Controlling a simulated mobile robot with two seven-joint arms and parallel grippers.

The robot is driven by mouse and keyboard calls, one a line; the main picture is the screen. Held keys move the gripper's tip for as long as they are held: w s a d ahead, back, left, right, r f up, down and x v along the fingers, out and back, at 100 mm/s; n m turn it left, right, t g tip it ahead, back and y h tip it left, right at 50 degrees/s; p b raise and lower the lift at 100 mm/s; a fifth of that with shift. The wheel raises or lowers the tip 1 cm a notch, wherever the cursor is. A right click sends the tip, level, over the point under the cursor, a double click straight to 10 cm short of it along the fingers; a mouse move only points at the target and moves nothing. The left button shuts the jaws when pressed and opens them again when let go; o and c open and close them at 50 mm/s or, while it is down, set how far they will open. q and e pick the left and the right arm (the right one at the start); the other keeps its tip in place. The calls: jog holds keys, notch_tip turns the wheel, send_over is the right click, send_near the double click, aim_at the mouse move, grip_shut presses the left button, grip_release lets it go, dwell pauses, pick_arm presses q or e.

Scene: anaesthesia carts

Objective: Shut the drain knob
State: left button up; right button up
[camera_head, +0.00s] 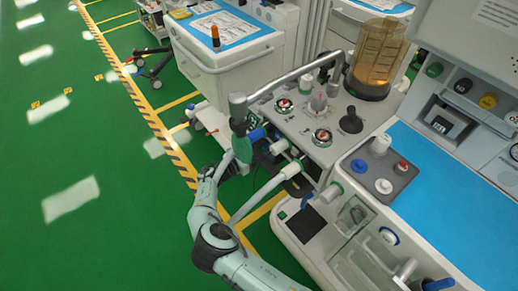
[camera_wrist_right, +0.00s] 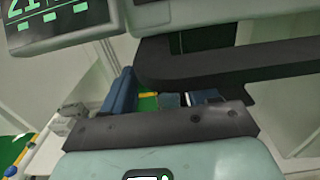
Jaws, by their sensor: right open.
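My right arm reaches up from the bottom of the head view to the left side of the grey anaesthesia machine (camera_head: 300,128). My right gripper (camera_head: 257,134) is by that side, below a curved metal rail, with a blue finger showing. In the right wrist view a blue finger (camera_wrist_right: 122,92) stands at left beyond the dark gripper base; a black bar hides much of the other side. The gripper is open, and I see nothing held in it. I cannot pick out the drain knob for sure in either view. My left gripper is not in view.
A display with green digits (camera_wrist_right: 60,22) is close at the upper left of the wrist view. White hose ports (camera_head: 280,147) project near the gripper. An amber canister (camera_head: 377,60) stands on the machine. Another cart (camera_head: 228,75) is behind. Green floor (camera_head: 70,150) at left is clear.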

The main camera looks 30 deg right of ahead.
jog(key=c, duration=1)
jog(key=shift+m, duration=1)
jog(key=shift+c, duration=0.2)
jog(key=o, duration=1)
jog(key=shift+o, duration=0.2)
